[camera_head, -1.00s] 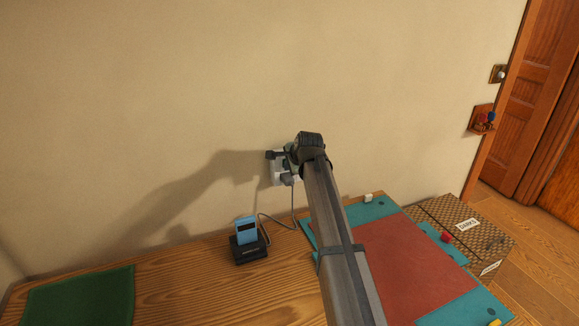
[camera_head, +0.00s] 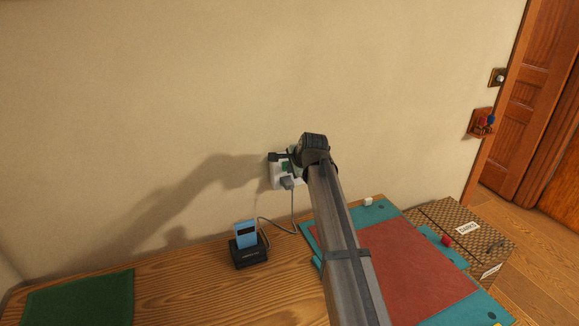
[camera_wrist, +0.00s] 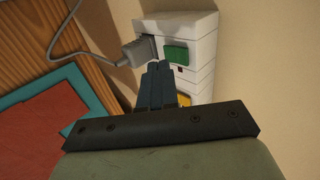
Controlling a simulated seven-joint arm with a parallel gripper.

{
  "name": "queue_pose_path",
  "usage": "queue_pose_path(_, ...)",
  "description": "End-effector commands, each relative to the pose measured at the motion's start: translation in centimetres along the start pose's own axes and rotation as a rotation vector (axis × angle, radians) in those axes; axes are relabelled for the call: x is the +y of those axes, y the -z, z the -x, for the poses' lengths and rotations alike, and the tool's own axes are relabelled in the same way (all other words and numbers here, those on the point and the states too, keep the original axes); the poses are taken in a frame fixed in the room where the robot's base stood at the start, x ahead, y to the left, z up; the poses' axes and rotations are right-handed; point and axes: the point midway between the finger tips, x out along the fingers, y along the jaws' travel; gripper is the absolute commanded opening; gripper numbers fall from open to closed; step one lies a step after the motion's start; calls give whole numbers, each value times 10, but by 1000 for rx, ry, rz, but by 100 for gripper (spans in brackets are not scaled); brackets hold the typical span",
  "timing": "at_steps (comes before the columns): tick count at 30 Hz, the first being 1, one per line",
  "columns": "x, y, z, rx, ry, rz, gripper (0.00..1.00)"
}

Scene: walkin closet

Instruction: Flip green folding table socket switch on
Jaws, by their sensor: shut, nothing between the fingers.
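The white wall socket block (camera_wrist: 200,45) shows in the wrist view, with a green switch (camera_wrist: 176,54) on its face and a yellow switch (camera_wrist: 183,99) partly behind my fingers. A small red mark (camera_wrist: 180,69) sits beside the green switch. A grey plug (camera_wrist: 137,51) is in the socket next to the green switch. My gripper (camera_wrist: 159,68) is shut and empty, its tips close to the green switch's lower edge; I cannot tell whether they touch. In the head view my gripper (camera_head: 273,157) is in front of the socket block (camera_head: 275,181), hiding part of it. The switch's on or off position is unclear.
A blue device in a black dock (camera_head: 247,248) stands on the wooden table (camera_head: 185,275), its cord (camera_head: 293,215) running to the plug. A teal and red mat (camera_head: 400,265) lies to the right, a green cloth (camera_head: 80,298) to the left. The wall is close behind.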

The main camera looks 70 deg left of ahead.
Motion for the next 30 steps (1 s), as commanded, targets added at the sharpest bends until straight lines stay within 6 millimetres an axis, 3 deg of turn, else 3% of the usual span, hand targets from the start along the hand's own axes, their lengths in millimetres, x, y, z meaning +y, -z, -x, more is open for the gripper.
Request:
queue_pose_path(2, 14, -1, 15, 0, -1, -1, 0)
queue_pose_path(15, 12, -1, 92, 0, -3, 0, 0)
queue_pose_path(21, 11, 0, 108, -1, -4, 0, 0)
queue_pose_path(30, 11, 0, 111, -1, -5, 0, 0)
